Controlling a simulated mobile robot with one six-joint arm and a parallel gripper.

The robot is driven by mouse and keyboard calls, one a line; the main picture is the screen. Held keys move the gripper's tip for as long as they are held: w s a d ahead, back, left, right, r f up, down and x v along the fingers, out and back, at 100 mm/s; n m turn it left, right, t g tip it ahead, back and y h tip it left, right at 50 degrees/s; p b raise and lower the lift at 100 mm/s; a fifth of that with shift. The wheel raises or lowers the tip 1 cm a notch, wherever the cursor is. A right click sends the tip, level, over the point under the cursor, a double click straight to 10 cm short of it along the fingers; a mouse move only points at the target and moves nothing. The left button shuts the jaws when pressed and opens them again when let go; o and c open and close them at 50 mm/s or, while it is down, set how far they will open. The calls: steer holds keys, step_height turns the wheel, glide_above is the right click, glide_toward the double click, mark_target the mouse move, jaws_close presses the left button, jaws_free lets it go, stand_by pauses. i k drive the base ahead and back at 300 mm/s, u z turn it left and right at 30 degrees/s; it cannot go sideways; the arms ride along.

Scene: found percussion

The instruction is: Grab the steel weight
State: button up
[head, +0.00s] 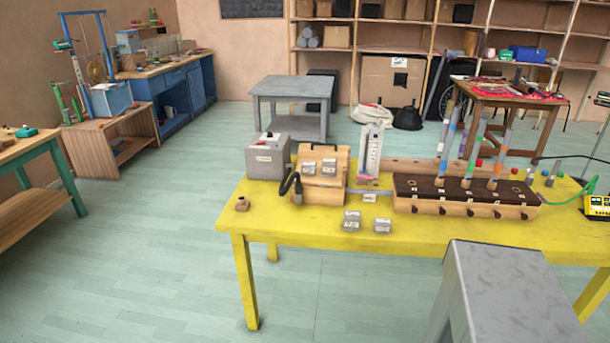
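Several small grey metal-looking blocks with pale labels could be the steel weight; I cannot tell which one is meant. One grey block (352,220) and another grey block (382,225) lie side by side near the front edge of the yellow table (300,226). Two similar blocks, a left one (309,168) and a right one (329,167), rest on the wooden box (318,190) behind them. The labels are too small to read. My gripper is not in view.
A grey box (267,158) with a black hose stands left of the wooden box. A dark-topped wooden rack (465,195) with upright tubes fills the table's right. A grey flat-topped stand (505,285) blocks the lower right. Floor is clear at the left front.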

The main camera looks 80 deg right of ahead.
mark_target(308, 169)
steer(key=u, duration=0.1)
steer(key=k, duration=1)
steer(key=z, duration=0.7)
steer(key=i, duration=1.25)
steer(key=u, duration=0.1)
